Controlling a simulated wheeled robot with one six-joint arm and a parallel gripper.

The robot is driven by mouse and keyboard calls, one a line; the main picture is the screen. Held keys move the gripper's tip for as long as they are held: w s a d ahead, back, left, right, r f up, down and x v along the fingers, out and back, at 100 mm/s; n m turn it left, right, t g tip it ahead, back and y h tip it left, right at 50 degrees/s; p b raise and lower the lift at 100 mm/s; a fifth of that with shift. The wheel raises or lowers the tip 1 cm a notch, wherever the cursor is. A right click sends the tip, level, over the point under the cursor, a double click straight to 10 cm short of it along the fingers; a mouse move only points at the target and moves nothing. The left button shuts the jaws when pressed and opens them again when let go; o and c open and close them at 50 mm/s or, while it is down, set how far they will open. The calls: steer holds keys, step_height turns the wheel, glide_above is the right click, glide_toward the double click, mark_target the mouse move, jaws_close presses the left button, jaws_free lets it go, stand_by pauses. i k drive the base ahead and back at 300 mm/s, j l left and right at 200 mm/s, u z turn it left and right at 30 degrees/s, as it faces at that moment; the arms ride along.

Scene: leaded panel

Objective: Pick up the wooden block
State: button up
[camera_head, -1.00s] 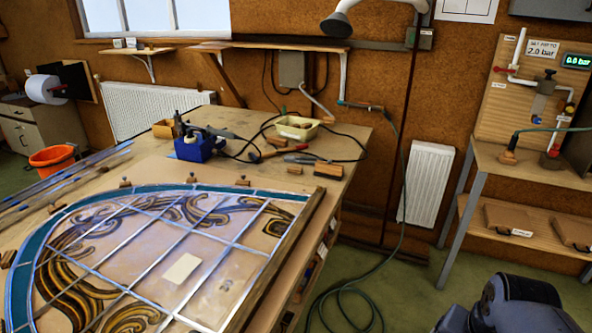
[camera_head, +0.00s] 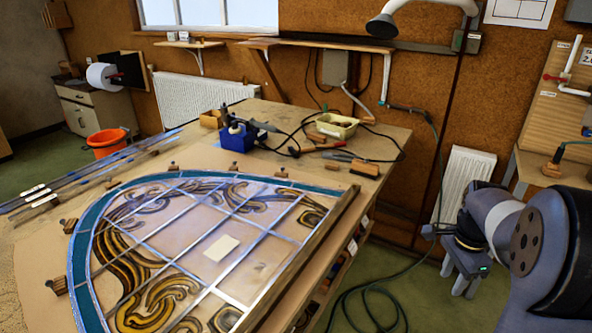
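Several small wooden blocks lie on the workbench, and I cannot tell which one the task means. The largest is a brown wooden block with a dark underside (camera_head: 365,168), right of the panel's top corner. A smaller wooden block (camera_head: 331,167) lies just left of it. Other small blocks sit along the panel's curved edge, at the top (camera_head: 173,167) and at the left (camera_head: 68,225). My gripper (camera_head: 465,284) hangs at the right, over the floor and clear of the bench. It is far from all the blocks. Its fingers are small and dark, and their gap is unclear.
The leaded glass panel (camera_head: 222,247) covers the bench's front, with a wooden batten (camera_head: 305,255) on its right. A blue tool holder (camera_head: 237,137), cables and a pale tray (camera_head: 337,125) crowd the back. A green hose (camera_head: 368,292) lies on the floor between bench and arm.

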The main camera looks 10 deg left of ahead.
mark_target(327, 165)
steer(key=i+l+u, duration=0.1)
steer(key=i+u, duration=0.15)
steer(key=u, duration=0.2)
steer(key=i+l+u, duration=0.2)
steer(key=u, duration=0.25)
steer(key=i+l+u, duration=0.2)
steer(key=u, duration=0.25)
steer(key=i+l+u, duration=0.1)
steer(key=l+u, duration=0.35)
steer(key=i+l+u, duration=0.1)
steer(key=l, duration=0.55)
steer(key=i+l, duration=0.15)
steer(key=l, duration=0.5)
steer(key=i+l+u, duration=0.15)
steer(key=l, duration=0.5)
steer(key=i+l+u, duration=0.1)
steer(key=l, duration=0.55)
